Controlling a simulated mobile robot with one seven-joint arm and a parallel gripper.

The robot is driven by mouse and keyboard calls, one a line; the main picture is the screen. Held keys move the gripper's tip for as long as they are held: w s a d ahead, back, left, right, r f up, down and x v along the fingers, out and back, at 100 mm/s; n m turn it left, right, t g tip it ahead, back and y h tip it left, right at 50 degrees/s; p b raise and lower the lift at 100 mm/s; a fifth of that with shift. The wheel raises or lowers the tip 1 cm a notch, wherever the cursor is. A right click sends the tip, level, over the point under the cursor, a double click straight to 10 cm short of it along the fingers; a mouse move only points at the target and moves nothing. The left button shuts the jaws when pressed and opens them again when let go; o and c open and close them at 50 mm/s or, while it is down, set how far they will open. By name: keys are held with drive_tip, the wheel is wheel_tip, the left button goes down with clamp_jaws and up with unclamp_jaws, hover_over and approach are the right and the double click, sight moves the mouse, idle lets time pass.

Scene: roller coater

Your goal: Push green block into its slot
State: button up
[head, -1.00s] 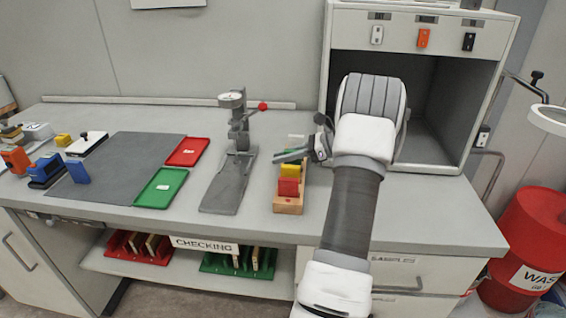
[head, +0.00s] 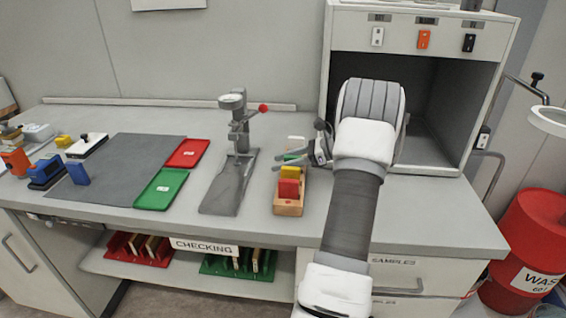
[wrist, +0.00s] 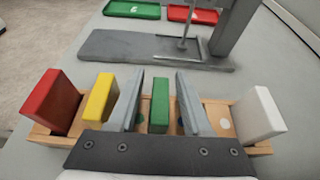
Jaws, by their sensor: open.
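The green block (wrist: 160,103) stands upright in the wooden rack (wrist: 262,149), between the yellow block (wrist: 101,98) and the white block (wrist: 262,111). How deep it sits in the wood is hidden. My gripper (wrist: 159,76) is open, with one finger on each side of the green block and a gap visible on both sides. Small green marks show on the wood near the block. In the head view, the green block (head: 292,157) shows as a small patch between my gripper's fingers (head: 281,161), behind the yellow block.
A red block (wrist: 52,103) stands at the rack's left end in the wrist view. A grey press (head: 238,125) stands left of the rack, with green (head: 161,188) and red (head: 187,153) trays beyond it. An open cabinet (head: 440,110) is at the right.

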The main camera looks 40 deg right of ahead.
drive_tip(key=p+v, duration=0.1)
drive_tip(key=v, duration=1.1)
drive_tip(key=shift+r, duration=0.1)
